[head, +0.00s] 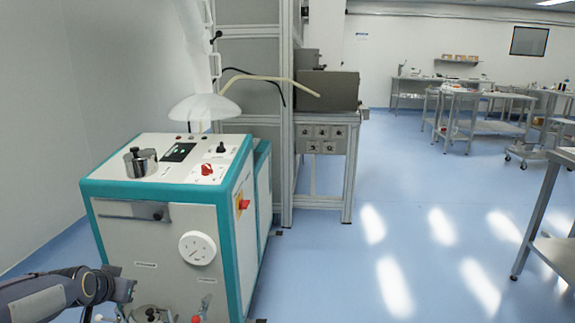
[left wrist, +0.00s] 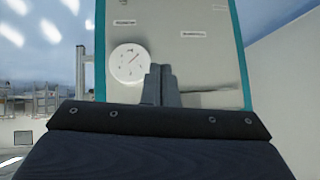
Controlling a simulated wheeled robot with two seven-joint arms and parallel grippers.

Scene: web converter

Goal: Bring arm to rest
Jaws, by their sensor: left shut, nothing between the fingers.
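My left arm comes in at the lower left of the head view. Its gripper (head: 126,290) is in front of the lower left of a white and teal machine (head: 150,240). In the left wrist view the fingers of my left gripper (left wrist: 160,72) are together, with nothing between them. Behind them is the machine's front panel (left wrist: 205,50) with its round white dial (left wrist: 129,63). I cannot tell how far the fingers are from the panel. My right gripper is in neither view.
A metal pot (head: 140,161), a red knob (head: 207,169) and other controls are on the machine top. A metal frame (head: 285,110) and a grey box unit (head: 328,90) stand behind. A steel table (head: 555,245) is at right. The blue floor (head: 400,240) between is clear.

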